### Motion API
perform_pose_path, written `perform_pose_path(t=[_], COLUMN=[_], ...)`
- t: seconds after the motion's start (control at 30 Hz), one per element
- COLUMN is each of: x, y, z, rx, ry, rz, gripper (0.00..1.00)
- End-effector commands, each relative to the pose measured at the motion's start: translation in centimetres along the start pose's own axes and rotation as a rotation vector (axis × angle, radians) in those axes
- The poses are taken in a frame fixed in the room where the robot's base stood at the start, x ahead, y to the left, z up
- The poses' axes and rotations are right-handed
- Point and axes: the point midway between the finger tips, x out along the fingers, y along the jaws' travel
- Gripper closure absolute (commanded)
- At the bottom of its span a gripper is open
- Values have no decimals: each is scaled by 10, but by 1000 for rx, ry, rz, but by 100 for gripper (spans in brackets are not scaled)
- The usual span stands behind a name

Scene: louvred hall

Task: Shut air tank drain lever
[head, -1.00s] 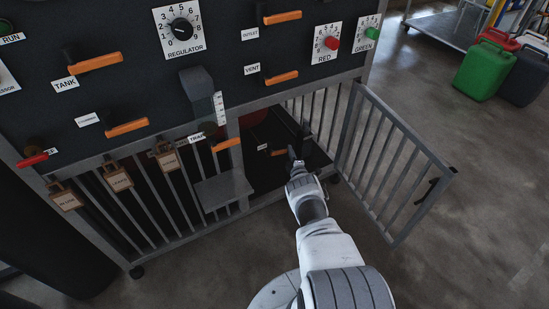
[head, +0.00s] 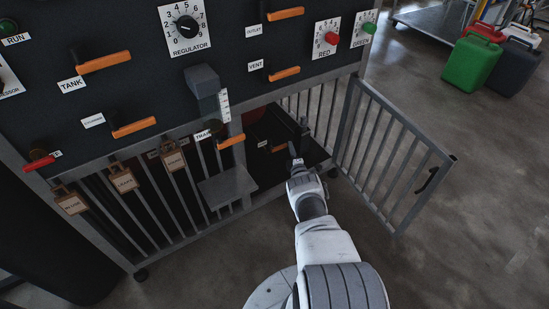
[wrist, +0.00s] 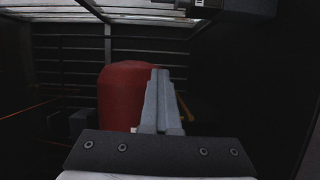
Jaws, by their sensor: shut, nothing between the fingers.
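An orange lever (head: 280,149) with a small label shows low inside the open caged bay, just left of my fingers; the label is too small to read. My gripper (head: 292,151) reaches through the bay's opening with its fingers shut and empty. In the wrist view my shut fingers (wrist: 159,82) point into the bay. A red tank (wrist: 122,95) stands beyond them and to the left. A bit of orange lever (wrist: 184,108) shows just right of the fingers, mostly hidden behind them. I cannot tell whether the fingers touch it.
The barred gate (head: 391,157) stands open to the right of my arm. A grey ledge (head: 228,187) juts out left of the bay. The black panel above carries several orange levers, including TANK (head: 103,62) and VENT (head: 284,74). Open floor lies right of the gate.

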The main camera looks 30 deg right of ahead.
Motion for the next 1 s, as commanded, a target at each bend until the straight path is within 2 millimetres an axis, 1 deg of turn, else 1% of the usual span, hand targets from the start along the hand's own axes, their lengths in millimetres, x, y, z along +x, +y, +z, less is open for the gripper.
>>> perform_pose_path(t=[0.03, 0.17, 0.2, 0.27, 0.73, 0.87, 1.0], x=[1, 1, 0, -4, -58, -66, -67], y=[-7, -6, -6, -5, -3, -3, -3], z=[-35, -35, -35, -34, -20, -17, -17], rx=[-12, -12, -12, -12, -13, -13, -14], ry=[70, 70, 70, 70, 62, 61, 61], rz=[-7, -7, -7, -8, -10, -9, -7], gripper=[94, 70, 68, 68, 68, 68, 68])
